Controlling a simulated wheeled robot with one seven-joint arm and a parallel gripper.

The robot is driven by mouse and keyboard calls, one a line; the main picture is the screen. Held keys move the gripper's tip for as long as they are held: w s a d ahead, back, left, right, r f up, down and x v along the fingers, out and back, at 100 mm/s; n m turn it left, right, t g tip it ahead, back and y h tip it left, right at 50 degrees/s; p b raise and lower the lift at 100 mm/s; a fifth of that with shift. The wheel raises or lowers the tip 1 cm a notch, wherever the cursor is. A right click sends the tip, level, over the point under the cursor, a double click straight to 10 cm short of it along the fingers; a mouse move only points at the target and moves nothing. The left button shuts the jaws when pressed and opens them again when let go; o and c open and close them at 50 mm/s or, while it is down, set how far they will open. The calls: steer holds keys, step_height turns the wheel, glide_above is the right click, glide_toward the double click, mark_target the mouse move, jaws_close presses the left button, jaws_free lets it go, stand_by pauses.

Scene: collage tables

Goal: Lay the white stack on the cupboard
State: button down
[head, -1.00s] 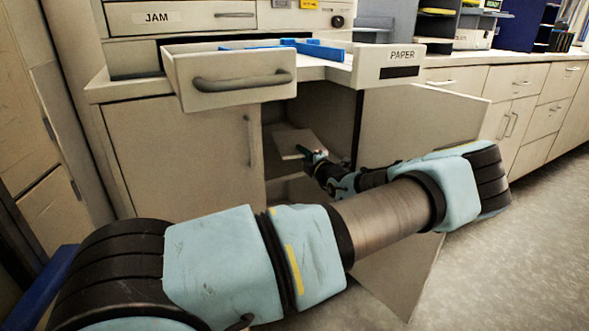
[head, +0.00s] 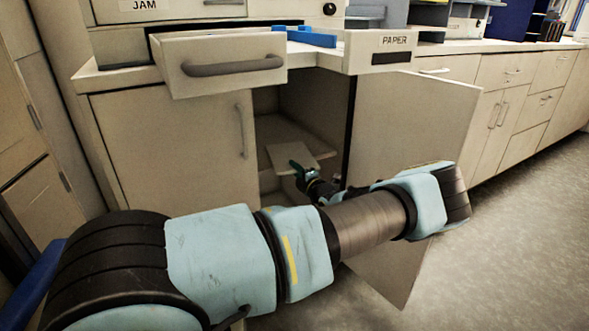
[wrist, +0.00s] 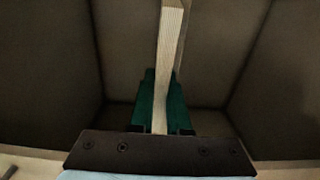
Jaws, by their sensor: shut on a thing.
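The white stack (head: 284,156) is a thin pale sheaf in the opening of the cupboard (head: 270,101). In the head view it overlaps the front part of the inner shelf (head: 285,131); I cannot tell whether it touches the shelf. My gripper (head: 298,167) is shut on its near side. In the wrist view the stack (wrist: 173,35) shows as a narrow layered edge, standing out from between the green fingers of my gripper (wrist: 160,110). The cupboard's right door (head: 420,125) is open. The stack's underside is hidden.
A drawer (head: 220,63) with blue things inside hangs open above the cupboard. A front labelled PAPER (head: 378,52) juts out beside it. The left cupboard door (head: 165,140) is shut. Dark inner walls (wrist: 50,50) close in around my gripper. Floor (head: 500,230) is clear at right.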

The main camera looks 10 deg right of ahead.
steer(key=c, duration=0.9)
jaws_free()
steer(key=shift+f, duration=0.1)
